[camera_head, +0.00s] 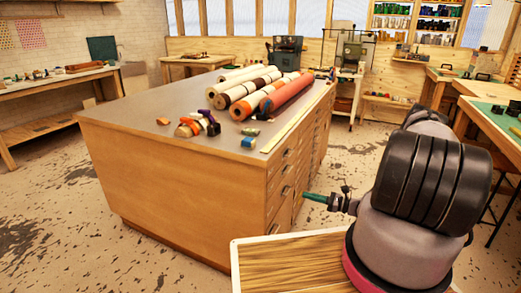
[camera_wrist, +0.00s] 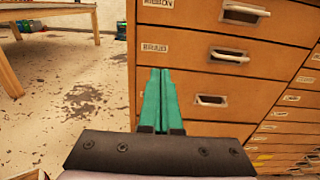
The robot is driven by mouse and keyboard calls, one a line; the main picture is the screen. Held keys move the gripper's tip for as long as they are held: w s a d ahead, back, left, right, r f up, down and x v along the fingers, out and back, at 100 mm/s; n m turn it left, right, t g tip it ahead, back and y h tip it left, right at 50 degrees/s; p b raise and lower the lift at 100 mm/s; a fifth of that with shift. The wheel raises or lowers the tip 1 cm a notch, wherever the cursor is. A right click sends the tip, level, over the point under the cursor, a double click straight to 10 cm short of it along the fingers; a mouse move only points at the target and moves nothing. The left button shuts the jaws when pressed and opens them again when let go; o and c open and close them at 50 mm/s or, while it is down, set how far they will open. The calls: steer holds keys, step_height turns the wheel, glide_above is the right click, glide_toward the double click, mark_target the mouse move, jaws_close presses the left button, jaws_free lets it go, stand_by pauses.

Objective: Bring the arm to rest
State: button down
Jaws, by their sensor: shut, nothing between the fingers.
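My gripper (camera_head: 317,197) shows in the head view as green fingers to the right of the wooden drawer cabinet (camera_head: 180,182), in front of its drawer side. In the wrist view my gripper (camera_wrist: 161,72) is shut, its two green fingers together with nothing between them. The fingers point toward the cabinet's drawers (camera_wrist: 205,50). Whether the fingertips touch the drawer front cannot be told. My arm's dark and grey links fill the right foreground of the head view and hide part of the floor.
Several foil rolls (camera_head: 281,96) lie on the cabinet top, with small coloured items (camera_head: 197,123) near its front edge. A workbench (camera_head: 486,112) stands at the right and another (camera_head: 62,77) at the left. Speckled floor (camera_head: 55,215) is clear left of the cabinet.

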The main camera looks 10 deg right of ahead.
steer(key=s+a+r+n+g+h, duration=0.1)
steer(key=a+r+n+g+h, duration=0.2)
steer(key=r, duration=0.9)
steer(key=s+a+r+n+g+h, duration=0.1)
steer(key=r+n+g, duration=0.35)
steer(key=r, duration=0.75)
steer(key=s+a+r+n+g+h, duration=0.15)
steer(key=r+n, duration=0.45)
steer(key=r, duration=0.6)
steer(key=s+a+r+n+t+h, duration=0.2)
steer(key=s+r+n+t+h, duration=0.4)
steer(key=s+r, duration=1.5)
steer(key=shift+s+a+r+n+t+h, duration=0.2)
steer(key=shift+s+r+n+t+h, duration=0.15)
steer(key=shift+s+h, duration=0.5)
